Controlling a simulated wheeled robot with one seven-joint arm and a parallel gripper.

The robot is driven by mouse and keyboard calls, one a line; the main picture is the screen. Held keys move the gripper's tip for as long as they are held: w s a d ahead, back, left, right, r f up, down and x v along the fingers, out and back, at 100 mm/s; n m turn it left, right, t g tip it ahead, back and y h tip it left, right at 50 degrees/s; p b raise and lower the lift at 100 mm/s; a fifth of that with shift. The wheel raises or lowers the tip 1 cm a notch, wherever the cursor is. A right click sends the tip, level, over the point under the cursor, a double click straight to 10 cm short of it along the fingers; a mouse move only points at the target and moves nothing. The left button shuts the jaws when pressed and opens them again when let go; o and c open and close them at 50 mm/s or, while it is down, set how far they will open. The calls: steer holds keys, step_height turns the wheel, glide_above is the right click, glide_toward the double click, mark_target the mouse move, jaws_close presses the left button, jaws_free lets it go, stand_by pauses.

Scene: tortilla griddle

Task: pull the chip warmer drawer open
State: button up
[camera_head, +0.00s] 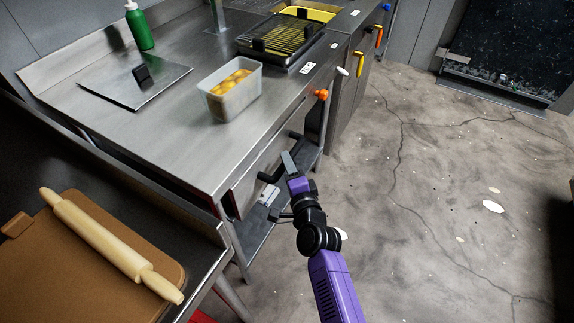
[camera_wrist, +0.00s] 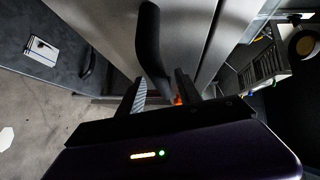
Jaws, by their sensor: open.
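The chip warmer drawer (camera_head: 252,180) has a plain grey front under the steel counter and appears closed. Its black bar handle (camera_head: 270,178) stands out from that front, partly hidden by my gripper (camera_head: 281,178). In the wrist view the curved black handle (camera_wrist: 150,42) comes down between the two fingers of my gripper (camera_wrist: 160,82). The fingers are apart, one on each side of the handle. I cannot tell whether either finger touches it. The grey drawer front (camera_wrist: 190,35) lies just beyond the handle in that view.
The steel counter (camera_head: 165,135) holds a tub of yellow-orange food (camera_head: 231,90), a metal sheet (camera_head: 130,88), a green bottle (camera_head: 140,27) and a black grill tray (camera_head: 282,40). A rolling pin (camera_head: 110,240) lies on a brown board at left. The floor (camera_head: 430,190) at right is largely clear.

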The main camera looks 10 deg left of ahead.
steer(key=shift+x, duration=0.95)
jaws_close()
stand_by(0.8)
